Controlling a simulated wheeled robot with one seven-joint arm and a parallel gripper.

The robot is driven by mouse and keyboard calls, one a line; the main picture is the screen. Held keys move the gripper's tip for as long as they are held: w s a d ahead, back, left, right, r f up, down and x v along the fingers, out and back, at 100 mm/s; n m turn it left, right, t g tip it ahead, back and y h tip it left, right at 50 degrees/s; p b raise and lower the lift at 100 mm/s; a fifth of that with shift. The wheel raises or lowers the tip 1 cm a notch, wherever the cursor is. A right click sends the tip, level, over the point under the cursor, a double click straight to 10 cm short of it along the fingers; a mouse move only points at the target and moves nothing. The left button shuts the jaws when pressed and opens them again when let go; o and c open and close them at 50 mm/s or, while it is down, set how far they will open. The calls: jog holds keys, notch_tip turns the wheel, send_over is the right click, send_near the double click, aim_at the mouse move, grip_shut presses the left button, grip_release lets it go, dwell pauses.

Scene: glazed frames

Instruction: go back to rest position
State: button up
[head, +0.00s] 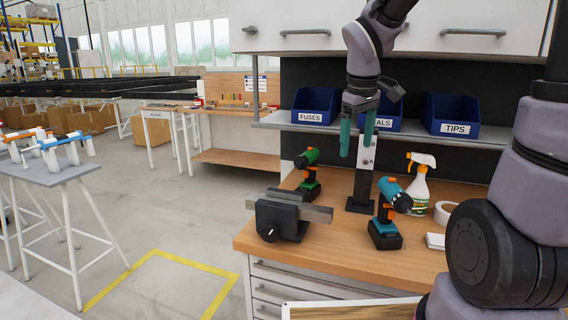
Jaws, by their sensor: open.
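My gripper (357,142) hangs fingers-down in front of the shelf above the workbench (349,186). Its two teal fingers are apart with nothing between them. It is above the bench top and clear of the tools on it. My arm comes in from the top of the view, and its thick lower links fill the right side. They hide part of the bench's right end.
On the bench stand a green drill (309,172), a vise (290,216), a teal drill (388,212), a spray bottle (420,183) and a tape roll (443,212). Blue bins (314,105) line the shelf (282,124). Open floor lies left, with a table (45,175).

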jog(key=s+d+r+m+t+y, duration=0.2)
jog(key=s+d+r+m+t, duration=0.2)
jog(key=s+d+r+m, duration=0.3)
jog(key=s+r+m, duration=0.3)
jog(key=s, duration=0.1)
jog(key=shift+s+r+m+t, duration=0.2)
jog(key=shift+m+t, duration=0.1)
jog(key=shift+t, duration=0.1)
jog(key=shift+a, duration=0.1)
